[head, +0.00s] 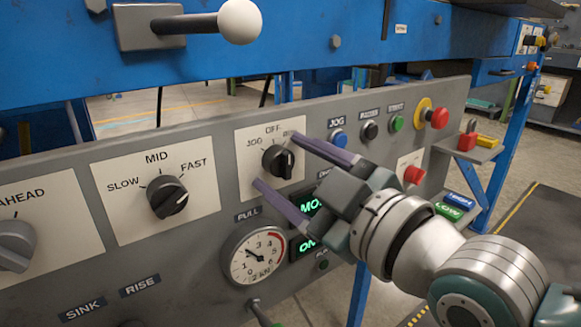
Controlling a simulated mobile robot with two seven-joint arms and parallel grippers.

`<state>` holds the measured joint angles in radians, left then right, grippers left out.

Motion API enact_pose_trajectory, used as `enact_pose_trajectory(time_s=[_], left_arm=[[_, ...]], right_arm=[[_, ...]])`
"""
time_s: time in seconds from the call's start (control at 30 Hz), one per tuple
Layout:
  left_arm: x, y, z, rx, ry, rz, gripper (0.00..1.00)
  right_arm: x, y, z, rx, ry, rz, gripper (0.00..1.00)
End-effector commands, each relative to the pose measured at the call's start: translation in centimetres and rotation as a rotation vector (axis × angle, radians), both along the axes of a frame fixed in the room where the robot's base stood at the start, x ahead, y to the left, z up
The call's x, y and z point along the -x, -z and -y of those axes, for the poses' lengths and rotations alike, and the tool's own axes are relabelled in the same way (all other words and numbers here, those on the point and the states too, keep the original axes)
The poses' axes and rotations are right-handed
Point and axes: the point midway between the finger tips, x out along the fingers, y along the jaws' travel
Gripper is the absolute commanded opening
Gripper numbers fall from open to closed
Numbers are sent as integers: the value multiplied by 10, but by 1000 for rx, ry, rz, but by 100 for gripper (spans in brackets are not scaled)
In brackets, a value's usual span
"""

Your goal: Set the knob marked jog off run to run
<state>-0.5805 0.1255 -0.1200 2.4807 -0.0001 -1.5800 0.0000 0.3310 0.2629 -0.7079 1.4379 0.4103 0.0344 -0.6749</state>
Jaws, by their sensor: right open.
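The jog off run knob (278,160) is a black round knob on a white plate (245,140) in the head view. The plate reads JOG at left, OFF at top, and RUN at right, where my finger partly covers the word. The knob's exact setting is too small to tell. My right gripper (277,161) comes in from the right and is open. Its two purple fingers lie on either side of the knob, one tip at upper right and one at lower left. I cannot tell whether they touch it. My left gripper is out of view.
Left of it sits a SLOW MID FAST knob (167,197). Below is a round dial (254,256), with green displays partly behind my gripper. Jog button (338,137), other buttons and a red stop (437,118) line the right. A white-balled lever (239,21) juts out above.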

Motion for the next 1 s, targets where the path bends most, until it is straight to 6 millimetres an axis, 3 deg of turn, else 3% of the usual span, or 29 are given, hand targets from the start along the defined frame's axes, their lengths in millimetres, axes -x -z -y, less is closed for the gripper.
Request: enact_pose_trajectory(time_s=[0.1, 0.73, 1.0], left_arm=[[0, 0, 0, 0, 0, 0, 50], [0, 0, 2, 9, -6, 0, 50], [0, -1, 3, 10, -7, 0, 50]], right_arm=[[0, 0, 0, 0, 0, 0, 73], [0, 0, 1, 0, 1, 1, 2], [0, 0, 1, -4, 0, -3, 0]])
